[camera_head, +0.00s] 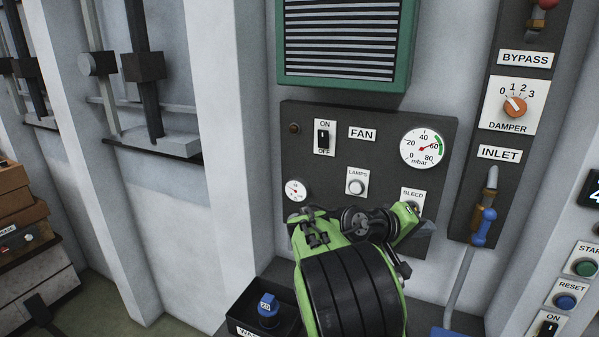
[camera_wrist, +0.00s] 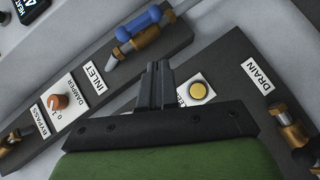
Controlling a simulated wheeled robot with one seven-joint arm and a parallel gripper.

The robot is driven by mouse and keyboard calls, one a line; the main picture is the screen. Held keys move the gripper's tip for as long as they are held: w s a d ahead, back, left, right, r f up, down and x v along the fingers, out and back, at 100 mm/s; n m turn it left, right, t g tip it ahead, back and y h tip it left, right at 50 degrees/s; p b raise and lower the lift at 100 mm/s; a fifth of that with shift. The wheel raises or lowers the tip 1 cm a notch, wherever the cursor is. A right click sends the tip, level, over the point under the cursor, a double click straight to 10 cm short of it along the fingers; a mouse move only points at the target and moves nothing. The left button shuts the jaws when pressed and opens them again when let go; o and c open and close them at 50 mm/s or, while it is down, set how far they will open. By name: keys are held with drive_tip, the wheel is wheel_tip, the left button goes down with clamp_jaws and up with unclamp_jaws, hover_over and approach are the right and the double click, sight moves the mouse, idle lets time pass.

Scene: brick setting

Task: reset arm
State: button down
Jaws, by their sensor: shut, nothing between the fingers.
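My green and black arm (camera_head: 350,285) reaches up from the bottom of the head view to the grey fan panel (camera_head: 300,155). My gripper (camera_wrist: 156,72) shows in the wrist view with its dark fingers together and nothing between them. In the head view its end (camera_head: 426,230) is by the BLEED plate (camera_head: 413,196) and partly hides it. In the wrist view a yellow round button (camera_wrist: 198,91) is just right of the fingers, on a light plate whose label is partly hidden. I cannot tell whether the fingers touch the panel.
The fan panel holds a switch (camera_head: 323,137), a LAMPS button (camera_head: 356,186) and a gauge (camera_head: 423,148). The right panel has an orange DAMPER knob (camera_head: 515,106) and a blue-handled INLET valve (camera_head: 484,225). A black tray (camera_head: 244,322) with a blue object (camera_head: 268,306) stands low, left of my arm.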

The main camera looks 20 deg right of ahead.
drive_tip(key=s+a+f+n+t+y, duration=0.1)
drive_tip(key=s+a+f+y, duration=0.2)
drive_tip(key=s+a+y, duration=0.4)
drive_tip(key=s+a+f+n+t+y, duration=0.1)
drive_tip(key=s+a+y, duration=0.6)
drive_tip(key=s+a, duration=0.9)
wheel_tip(320, 180, down, 3)
drive_tip(key=shift+s+a+r+t, duration=0.2)
drive_tip(key=shift+a+t, duration=0.6)
drive_tip(key=shift+a, duration=0.05)
idle(1.8)
